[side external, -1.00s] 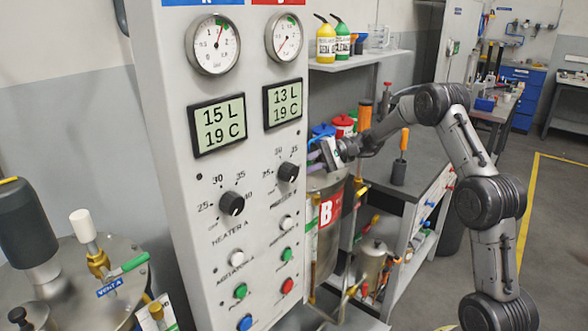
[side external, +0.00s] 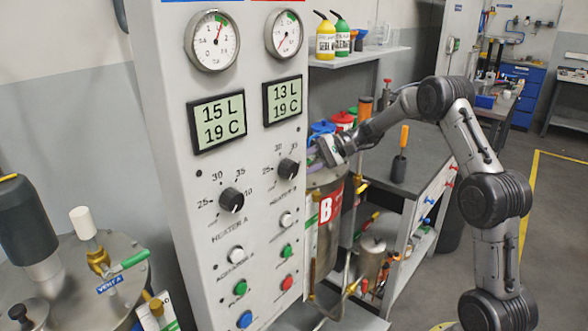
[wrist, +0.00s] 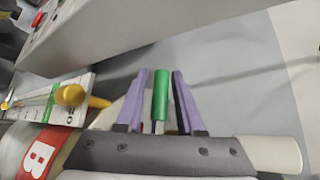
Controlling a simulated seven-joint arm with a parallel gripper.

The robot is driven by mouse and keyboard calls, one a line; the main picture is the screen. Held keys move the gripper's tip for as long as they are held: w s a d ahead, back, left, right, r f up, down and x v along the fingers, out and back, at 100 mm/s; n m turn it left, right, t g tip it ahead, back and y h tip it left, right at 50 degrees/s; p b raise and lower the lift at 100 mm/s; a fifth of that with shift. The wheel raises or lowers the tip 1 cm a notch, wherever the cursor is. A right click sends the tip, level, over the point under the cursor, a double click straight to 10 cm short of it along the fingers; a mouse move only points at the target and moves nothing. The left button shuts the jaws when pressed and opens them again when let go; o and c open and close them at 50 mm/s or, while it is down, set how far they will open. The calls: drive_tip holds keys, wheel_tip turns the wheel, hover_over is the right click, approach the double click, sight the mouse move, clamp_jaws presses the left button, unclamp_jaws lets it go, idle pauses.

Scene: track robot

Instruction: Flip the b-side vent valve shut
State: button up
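A green valve handle (wrist: 161,95) stands up between my gripper's two purple fingers in the wrist view. My gripper (wrist: 160,100) is open around it, with a small gap visible on at least the left side. In the side external view, my gripper (side external: 324,152) is over the top of the tank with the red B label (side external: 328,207), beside the control panel. The panel's edge partly hides the fingertips there, and the B-side handle cannot be made out in that view. The B label (wrist: 38,158) also shows in the wrist view.
The tall control panel (side external: 215,175) stands close beside my gripper. A similar green handle (side external: 135,259) with a VENT A label is on the left tank. In the wrist view, a yellow knob (wrist: 70,95) is left of the fingers. A workbench (side external: 425,165) stands behind the B tank.

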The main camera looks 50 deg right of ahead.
drive_tip(key=shift+o, duration=0.4)
drive_tip(key=v, duration=1.4)
drive_tip(key=shift+a, duration=0.15)
drive_tip(key=s+a+r+n+g+h, duration=0.1)
drive_tip(key=s+a+n+g+h, duration=0.15)
drive_tip(key=s+a, duration=0.45)
drive_tip(key=s+a+r+n+g+h, duration=0.1)
drive_tip(key=s+a+n+g+h, duration=0.2)
drive_tip(key=a, duration=0.8)
drive_tip(key=s+a+f+n+t+h, duration=0.1)
drive_tip(key=s+f+n+h, duration=0.1)
drive_tip(key=s, duration=0.6)
drive_tip(key=s+a+f+n+t+h, duration=0.2)
drive_tip(key=s+n+h, duration=0.2)
drive_tip(key=s, duration=0.4)
drive_tip(key=shift+s, duration=0.4)
